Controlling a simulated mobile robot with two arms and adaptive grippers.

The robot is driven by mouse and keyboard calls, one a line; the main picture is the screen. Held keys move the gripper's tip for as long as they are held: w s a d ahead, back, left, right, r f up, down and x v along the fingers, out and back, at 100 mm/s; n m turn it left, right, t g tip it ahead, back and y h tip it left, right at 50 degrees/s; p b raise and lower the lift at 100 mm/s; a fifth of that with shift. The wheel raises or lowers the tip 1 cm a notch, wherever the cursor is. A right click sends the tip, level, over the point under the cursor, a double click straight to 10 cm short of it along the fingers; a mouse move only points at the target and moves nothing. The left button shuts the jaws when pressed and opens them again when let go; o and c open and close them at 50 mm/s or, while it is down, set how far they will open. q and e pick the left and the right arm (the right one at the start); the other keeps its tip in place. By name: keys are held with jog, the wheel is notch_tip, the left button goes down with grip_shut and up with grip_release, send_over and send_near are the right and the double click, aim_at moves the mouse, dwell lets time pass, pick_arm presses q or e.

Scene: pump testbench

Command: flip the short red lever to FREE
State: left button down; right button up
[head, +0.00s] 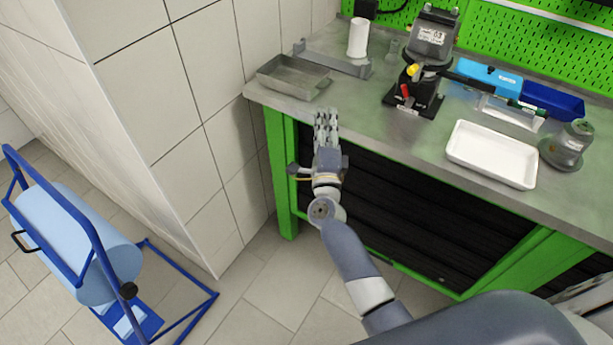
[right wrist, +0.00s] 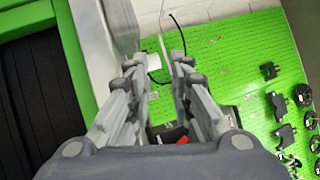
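The short red lever (head: 405,91) stands at the front of a dark grey pump unit (head: 429,50) on the bench. It leans slightly and sits just above the unit's black base plate (head: 428,106). A small red part, probably the lever, shows low between my fingers in the right wrist view (right wrist: 183,139), partly hidden. My right gripper (head: 326,117) is at the bench's front edge, left of the pump and apart from the lever. In the right wrist view its fingers (right wrist: 157,68) are spread with nothing between them. My left gripper is not in view.
A yellow-tipped handle (head: 413,69) is just above the lever. A metal tray (head: 293,77) and white roll (head: 358,38) are behind my gripper. A white tray (head: 492,154), blue bins (head: 552,101) and grey fitting (head: 567,146) are right. A blue cart (head: 75,245) stands left.

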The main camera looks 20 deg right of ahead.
jog(key=s+a+f+n+g+y, duration=0.1)
jog(key=s+a+f+n+y, duration=0.1)
jog(key=f+n, duration=0.3)
jog(key=s+a+f+n+g+y+p, duration=0.1)
jog(key=a+f+n+y, duration=0.3)
jog(key=f, duration=0.6)
jog(key=shift+s+f+n+g, duration=0.15)
jog(key=shift+s+n+g, duration=0.2)
jog(key=shift+n+g, duration=0.05)
